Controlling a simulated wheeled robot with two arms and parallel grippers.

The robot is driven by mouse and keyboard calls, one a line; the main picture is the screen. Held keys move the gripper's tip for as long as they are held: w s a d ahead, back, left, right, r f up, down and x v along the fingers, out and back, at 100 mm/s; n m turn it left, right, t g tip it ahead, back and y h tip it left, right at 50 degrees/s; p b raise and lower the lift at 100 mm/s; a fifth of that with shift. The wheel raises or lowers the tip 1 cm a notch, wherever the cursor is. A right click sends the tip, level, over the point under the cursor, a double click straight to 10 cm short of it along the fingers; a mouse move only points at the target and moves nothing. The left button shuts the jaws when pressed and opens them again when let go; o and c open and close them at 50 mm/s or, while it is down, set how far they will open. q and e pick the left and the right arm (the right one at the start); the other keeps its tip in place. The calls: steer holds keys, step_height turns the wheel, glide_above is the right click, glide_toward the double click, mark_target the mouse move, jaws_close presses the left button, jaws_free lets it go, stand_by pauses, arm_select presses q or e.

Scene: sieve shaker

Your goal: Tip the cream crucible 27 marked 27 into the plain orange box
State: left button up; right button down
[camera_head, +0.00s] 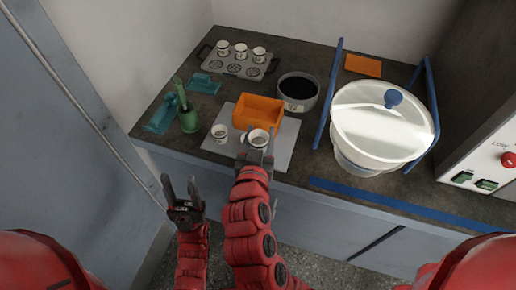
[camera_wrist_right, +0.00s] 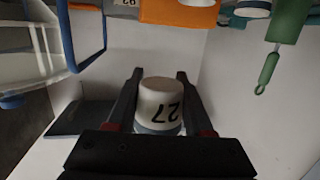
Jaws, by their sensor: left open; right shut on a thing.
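The cream crucible 27 (camera_head: 258,137) is between the fingers of my right gripper (camera_head: 256,154), just in front of the orange box. In the right wrist view the crucible (camera_wrist_right: 160,103) shows its "27" mark, upside down in the picture, with a finger on each side. I cannot tell whether it is clear of the grey mat. The plain orange box (camera_head: 258,110) stands on the mat with its open top up; part of it shows in the right wrist view (camera_wrist_right: 180,13). My left gripper (camera_head: 182,196) is open and empty, off the counter's front edge.
Another small crucible (camera_head: 219,134) stands on the grey mat (camera_head: 285,140), left of the box. A green holder (camera_head: 188,121) stands further left. A dark-filled bowl (camera_head: 298,90) is behind the box, a rack (camera_head: 238,64) at back left, a lidded sieve shaker (camera_head: 380,125) right.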

steer(key=w+d+f+n+g+h+p, duration=0.1)
steer(key=w+d+n+h+p, duration=0.1)
steer(key=w+n+p, duration=0.6)
steer(key=w+d+f+n+g+h+p, duration=0.1)
steer(key=w+n+h+p, duration=0.3)
steer(key=w+n+p, duration=0.5)
steer(key=shift+w+d+h+p, duration=0.3)
steer(key=shift+w+d+p, duration=0.1)
steer(key=shift+p, duration=0.65)
stand_by(1.3)
stand_by(0.9)
